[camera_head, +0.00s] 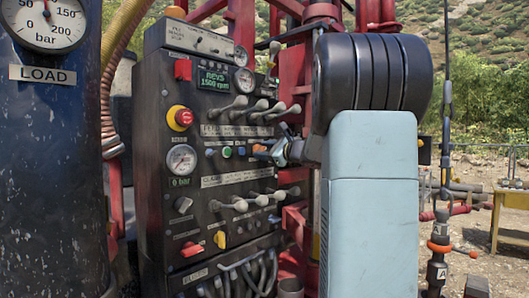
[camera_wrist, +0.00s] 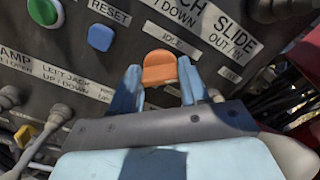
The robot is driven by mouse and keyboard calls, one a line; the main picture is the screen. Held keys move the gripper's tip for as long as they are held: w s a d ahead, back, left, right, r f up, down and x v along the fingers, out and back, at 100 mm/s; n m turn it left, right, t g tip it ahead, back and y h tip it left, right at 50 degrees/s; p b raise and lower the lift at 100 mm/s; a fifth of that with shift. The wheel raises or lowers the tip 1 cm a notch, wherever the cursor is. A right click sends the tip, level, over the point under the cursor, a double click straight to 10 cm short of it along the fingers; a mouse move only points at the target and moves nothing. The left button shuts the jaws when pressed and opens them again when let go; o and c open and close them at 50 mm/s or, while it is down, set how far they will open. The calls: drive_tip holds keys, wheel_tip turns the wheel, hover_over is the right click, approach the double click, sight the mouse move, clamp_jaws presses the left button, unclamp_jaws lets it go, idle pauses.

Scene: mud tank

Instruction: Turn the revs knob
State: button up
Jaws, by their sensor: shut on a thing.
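The revs knob is an orange knob (camera_wrist: 160,66) on the dark control panel, with an "IDLE" label beside it. In the head view a bit of the orange knob (camera_head: 259,148) shows at the tip of my gripper (camera_head: 272,152). In the wrist view the two blue fingers of my gripper (camera_wrist: 159,78) are on either side of the knob, shut on it. The panel's display (camera_head: 214,79) reads "Revs 1500 rpm". The lower part of the knob is partly hidden by the fingers and wrist.
A red emergency button (camera_head: 180,118) and a gauge (camera_head: 182,160) are farther left. Red frame members stand close behind on the right.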

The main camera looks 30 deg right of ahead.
drive_tip(key=shift+a+f+n, duration=0.1)
drive_tip(key=shift+n, duration=0.6)
drive_tip(key=o, duration=1.1)
drive_tip(key=shift+c, duration=0.2)
drive_tip(key=v, duration=1.3)
drive_tip(key=shift+s, duration=0.35)
